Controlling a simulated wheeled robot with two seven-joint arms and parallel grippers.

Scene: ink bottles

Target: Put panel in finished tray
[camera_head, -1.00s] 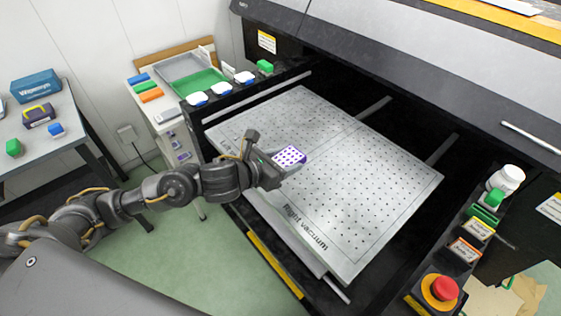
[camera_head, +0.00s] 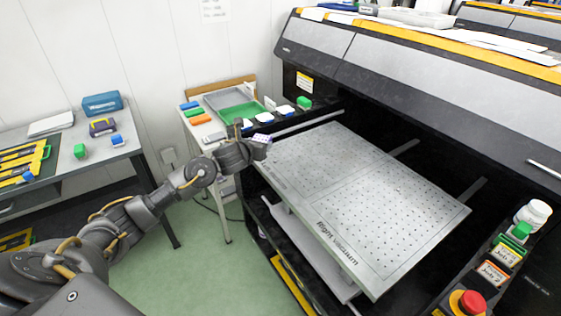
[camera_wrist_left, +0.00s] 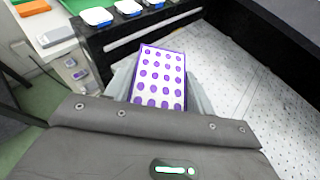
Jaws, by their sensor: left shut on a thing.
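The panel (camera_wrist_left: 160,78) is a small white plate with purple dots and a purple edge. A green tray (camera_head: 240,114) and a grey tray (camera_head: 222,98) sit on the white side table, beyond the gripper. I cannot tell from a label which is the finished tray. My right gripper is not in view.
The perforated vacuum bed (camera_head: 390,215) of the large printer is bare. Blue, green and orange blocks (camera_head: 195,113) lie left of the trays. White-topped containers (camera_head: 283,110) line the printer's edge. A grey table (camera_head: 110,148) stands at left. A red stop button (camera_head: 468,302) is at lower right.

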